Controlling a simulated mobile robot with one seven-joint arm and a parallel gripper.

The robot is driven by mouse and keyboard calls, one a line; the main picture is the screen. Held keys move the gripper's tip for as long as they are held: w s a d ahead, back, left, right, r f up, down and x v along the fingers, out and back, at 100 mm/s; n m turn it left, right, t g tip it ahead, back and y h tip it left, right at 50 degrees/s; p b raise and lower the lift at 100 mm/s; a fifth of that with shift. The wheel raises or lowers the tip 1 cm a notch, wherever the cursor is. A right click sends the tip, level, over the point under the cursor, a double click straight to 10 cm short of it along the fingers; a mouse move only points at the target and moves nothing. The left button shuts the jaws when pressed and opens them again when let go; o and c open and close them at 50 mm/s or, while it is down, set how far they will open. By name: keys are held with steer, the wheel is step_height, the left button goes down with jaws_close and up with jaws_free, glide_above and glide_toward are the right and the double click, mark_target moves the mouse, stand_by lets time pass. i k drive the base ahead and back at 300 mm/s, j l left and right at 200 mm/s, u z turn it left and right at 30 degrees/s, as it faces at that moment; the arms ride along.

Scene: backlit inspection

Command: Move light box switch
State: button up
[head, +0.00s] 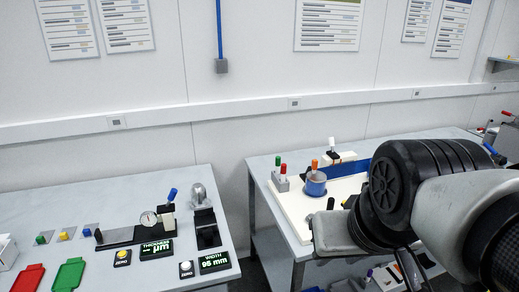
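A pale flat panel (291,207), which looks like the light box, lies on the right-hand table. At its back edge is a cream block (345,158) with a small upright white lever and a dark part; I cannot tell whether this is the light box switch. My arm covers the right part of the panel and much of that table. A dark part below my arm, low in the head view, may be my gripper (411,271). Its fingers are not clear, and I see no contact with a switch.
A blue cup (316,184) and red, green and orange-topped pieces stand on the panel. A gap separates the tables.

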mark_target(331, 139)
steer(key=i+l+u, duration=0.6)
steer(key=i+l, duration=0.15)
steer(key=l, duration=0.25)
